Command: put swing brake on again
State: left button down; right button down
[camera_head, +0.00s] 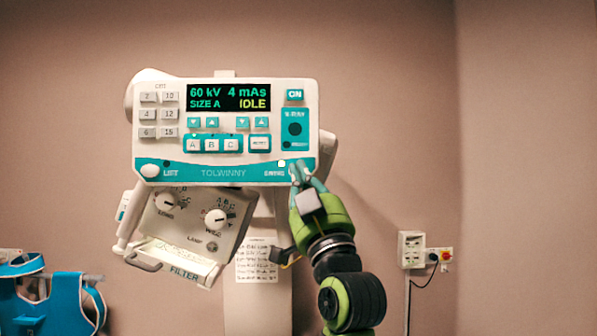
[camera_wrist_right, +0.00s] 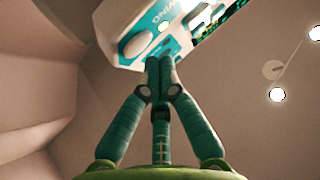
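The control panel (camera_head: 225,130) of the x-ray unit shows "60 kV 4 mAs SIZE A IDLE". The label at its lower right, partly covered by my right gripper, seems to read SWING. A small lamp (camera_head: 282,163) above that label glows white. My right gripper (camera_head: 297,168) is at this corner, its fingers together and empty. In the right wrist view an oval white button (camera_wrist_right: 137,43) lies close to the fingertips (camera_wrist_right: 160,62), beside the lit lamp (camera_wrist_right: 163,26). I cannot tell whether the fingers touch the panel. My left gripper is out of view.
A white LIFT button (camera_head: 150,170) is at the panel's lower left. The collimator (camera_head: 190,225) with two knobs hangs below. A paper note (camera_head: 257,262) is on the column. A blue apron (camera_head: 50,305) hangs left; a wall socket box (camera_head: 411,249) is right.

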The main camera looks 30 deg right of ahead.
jog(key=shift+w, duration=0.15)
dwell(0.4)
jog(key=shift+w+d, duration=0.25)
jog(key=shift+w+d, duration=0.15)
jog(key=shift+w, duration=0.2)
dwell(0.7)
jog(key=shift+s, duration=0.1)
jog(key=shift+s+a, duration=0.4)
jog(key=shift+s, duration=0.2)
jog(key=s+a, duration=0.1)
jog(key=s, duration=0.1)
jog(key=s+a, duration=0.1)
jog(key=s, duration=0.1)
jog(key=shift+s+a, duration=0.1)
jog(key=shift+a, duration=0.2)
dwell(0.3)
dwell(0.7)
